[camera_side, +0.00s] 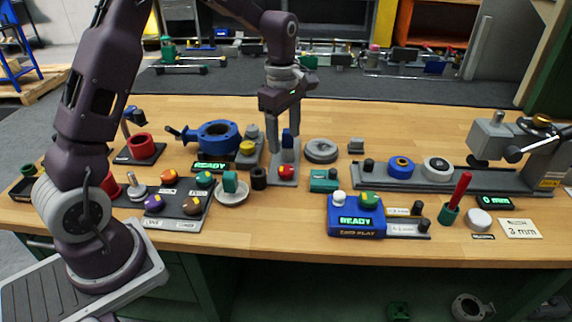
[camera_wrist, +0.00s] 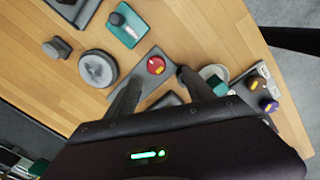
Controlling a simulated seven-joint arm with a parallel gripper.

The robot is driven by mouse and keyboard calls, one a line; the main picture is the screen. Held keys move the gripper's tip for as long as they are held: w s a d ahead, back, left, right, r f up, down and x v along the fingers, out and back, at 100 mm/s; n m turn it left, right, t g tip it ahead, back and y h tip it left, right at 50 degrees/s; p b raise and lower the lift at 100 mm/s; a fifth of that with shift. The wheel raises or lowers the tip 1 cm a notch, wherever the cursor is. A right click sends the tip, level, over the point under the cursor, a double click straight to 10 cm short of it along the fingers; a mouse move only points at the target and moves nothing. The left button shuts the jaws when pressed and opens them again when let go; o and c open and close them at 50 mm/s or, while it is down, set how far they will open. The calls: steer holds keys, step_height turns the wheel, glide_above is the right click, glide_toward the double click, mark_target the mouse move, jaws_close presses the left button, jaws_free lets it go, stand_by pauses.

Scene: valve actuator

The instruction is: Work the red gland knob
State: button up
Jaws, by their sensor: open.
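The red gland knob (camera_side: 285,171) is a round knob with a yellow mark, on the front end of a grey plate (camera_side: 275,182). In the wrist view the knob (camera_wrist: 156,65) shows whole, just beyond the fingertips and roughly between them. My gripper (camera_side: 285,146) points down above the plate, with its fingers apart and nothing held. Its two fingers (camera_wrist: 158,77) also show in the wrist view. They appear apart from the knob. A blue part (camera_side: 287,137) shows between the fingers in the side view.
A black cup (camera_side: 258,178) and a grey dish (camera_side: 232,196) with a teal block stand left of the plate. A grey round disc (camera_side: 320,150) and a teal box (camera_side: 323,181) stand to its right. A panel of coloured knobs (camera_side: 186,211) lies further left.

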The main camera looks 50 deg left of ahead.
mark_target(286, 169)
steer(key=shift+n, duration=0.9)
steer(key=f, duration=0.1)
steer(key=w+f, duration=0.1)
steer(key=a+f, duration=0.1)
steer(key=shift+w+f, duration=0.2)
steer(key=shift+f, duration=0.2)
step_height(286, 169, down, 7)
steer(key=shift+r, duration=0.15)
jaws_close()
